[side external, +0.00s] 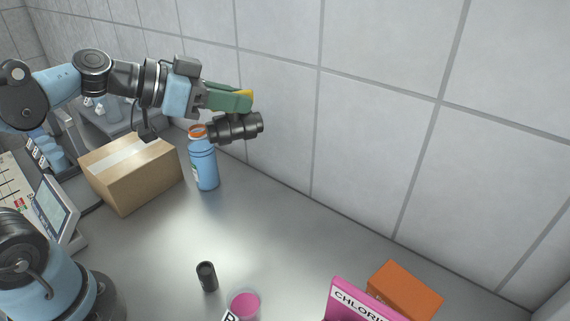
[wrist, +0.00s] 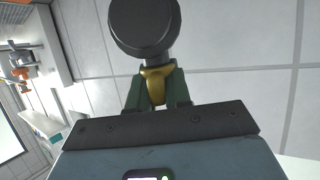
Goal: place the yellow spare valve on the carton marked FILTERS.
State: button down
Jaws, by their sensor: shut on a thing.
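My gripper (side external: 243,99) is raised near the back wall, with green fingers shut on the yellow part of a valve (side external: 236,128). The valve's thick black body hangs below the fingers in the side view. In the wrist view, the yellow part sits between the green fingers (wrist: 156,88), with the round black end (wrist: 145,25) beyond it. A brown cardboard carton (side external: 145,181) with a pale tape strip stands on the bench, lower and to the left of the valve. No FILTERS marking is readable on its visible faces.
A blue bottle (side external: 204,165) with an orange cap stands right of the carton, just below the valve's left end. A black cylinder (side external: 207,276), a pink-topped container (side external: 244,304), a pink CHLORI-marked item (side external: 350,303) and an orange box (side external: 407,287) stand in front. The bench middle is clear.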

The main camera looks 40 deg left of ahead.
jog(key=s+a+r+n+y, duration=0.1)
jog(key=a+r+n+y, duration=0.2)
jog(key=a+n+y, duration=0.45)
jog(key=a+r+n+y, duration=0.2)
jog(key=a+y, duration=0.2)
jog(key=a, duration=0.7)
jog(key=shift+n, duration=0.25)
jog(key=shift+s+a+f, duration=0.3)
jog(key=shift+a+f, duration=1.7)
jog(key=shift+f, duration=0.6)
jog(key=shift+s+a+f, duration=0.3)
jog(key=shift+a+f, duration=1.65)
jog(key=shift+f, duration=0.7)
jog(key=shift+s+a+f, duration=0.3)
jog(key=shift+a+f, duration=1.7)
jog(key=shift+f, duration=0.6)
jog(key=c, duration=1.1)
grip_release()
jog(key=shift+f, duration=0.1)
jog(key=shift+o, duration=0.2)
